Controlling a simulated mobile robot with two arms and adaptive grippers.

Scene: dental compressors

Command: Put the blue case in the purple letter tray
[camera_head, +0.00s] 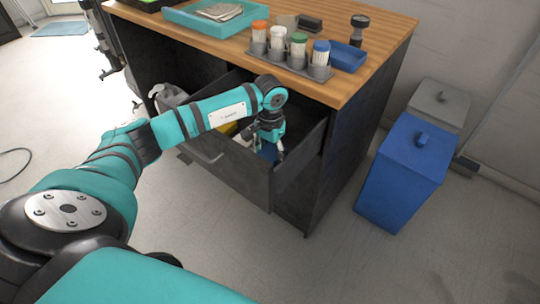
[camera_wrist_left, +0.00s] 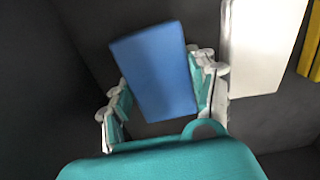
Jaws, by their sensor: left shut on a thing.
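The blue case (camera_wrist_left: 153,72) is between the fingers of my left gripper (camera_wrist_left: 163,98) in the left wrist view. In the head view my left gripper (camera_head: 270,150) reaches down into the open drawer (camera_head: 240,178) of the desk, and a little of the blue case (camera_head: 268,154) shows at its fingers. The gripper is shut on the case, which is still within the drawer's walls. No purple letter tray shows in either view. My right gripper is not in view.
A white box (camera_wrist_left: 262,45) and a yellow thing (camera_wrist_left: 311,48) lie beside the case in the drawer. The wooden desktop (camera_head: 385,28) holds a teal tray (camera_head: 190,17), a rack of capped containers (camera_head: 290,63) and a small blue tray (camera_head: 348,57). Bins (camera_head: 405,170) stand right.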

